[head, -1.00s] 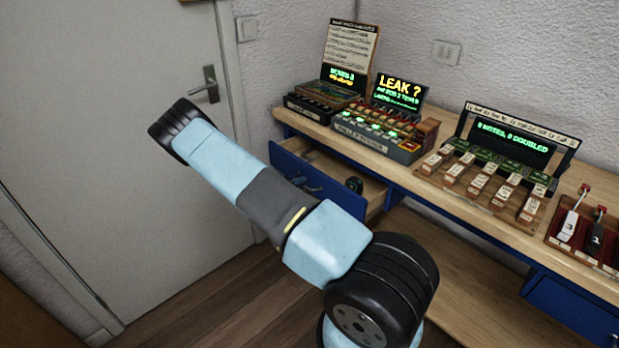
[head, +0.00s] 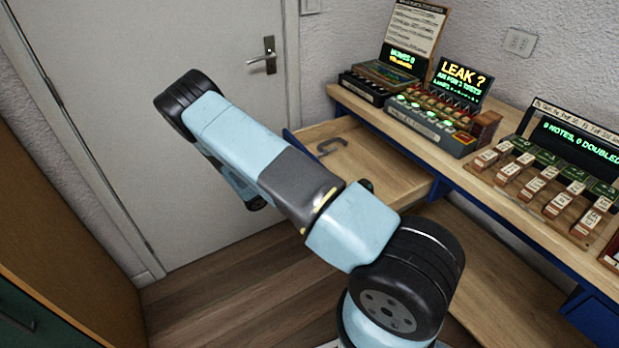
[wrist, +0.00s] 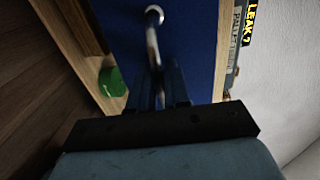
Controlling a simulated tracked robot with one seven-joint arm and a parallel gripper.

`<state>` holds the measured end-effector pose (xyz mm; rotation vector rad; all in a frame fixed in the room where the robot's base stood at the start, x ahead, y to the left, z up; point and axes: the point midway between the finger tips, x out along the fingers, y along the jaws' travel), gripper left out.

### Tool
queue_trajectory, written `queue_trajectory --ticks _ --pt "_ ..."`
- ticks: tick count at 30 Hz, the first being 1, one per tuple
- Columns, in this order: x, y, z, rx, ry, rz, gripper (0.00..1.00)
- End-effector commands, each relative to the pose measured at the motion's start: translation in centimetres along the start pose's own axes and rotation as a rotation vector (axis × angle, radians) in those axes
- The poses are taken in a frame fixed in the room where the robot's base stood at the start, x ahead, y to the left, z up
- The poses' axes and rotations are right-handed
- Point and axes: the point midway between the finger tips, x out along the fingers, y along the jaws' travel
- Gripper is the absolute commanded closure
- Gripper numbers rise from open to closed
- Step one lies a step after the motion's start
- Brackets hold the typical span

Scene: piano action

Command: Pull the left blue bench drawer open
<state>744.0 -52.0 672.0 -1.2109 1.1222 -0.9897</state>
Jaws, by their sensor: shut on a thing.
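The left blue drawer stands well open in the head view, with its bare wooden inside (head: 395,170) showing. Its blue front is mostly hidden behind my arm there; in the wrist view the blue front (wrist: 190,35) fills the upper middle. The metal bar handle (wrist: 152,35) runs down the front to my gripper (wrist: 162,88). My gripper's fingers are shut on the handle. In the head view the gripper is hidden behind my arm.
The bench top (head: 480,165) carries several displays and key models. A door (head: 190,60) stands behind my arm; wooden floor (head: 210,290) is clear.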

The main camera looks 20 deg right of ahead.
Motion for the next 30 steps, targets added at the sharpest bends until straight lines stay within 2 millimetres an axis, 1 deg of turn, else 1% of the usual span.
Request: queue_trajectory --ticks 1,11,12,15,16,25,28,30 --pt "-0.2 0.6 -0.2 -0.005 0.001 0.011 1.00" --pt "-0.2 0.6 -0.1 -0.004 0.000 0.012 1.00" --pt "-0.2 0.6 -0.1 -0.004 0.000 0.011 0.79" --pt "-0.2 0.4 -0.1 -0.003 0.000 0.009 0.70" --pt "-0.2 0.4 0.0 -0.003 0.000 0.009 0.68" --pt "-0.3 0.2 0.0 0.000 0.000 0.005 0.68" --pt "-1.2 0.2 0.1 0.000 -0.001 0.005 0.68" --pt "-2.1 0.2 0.1 0.000 -0.002 0.004 0.68"
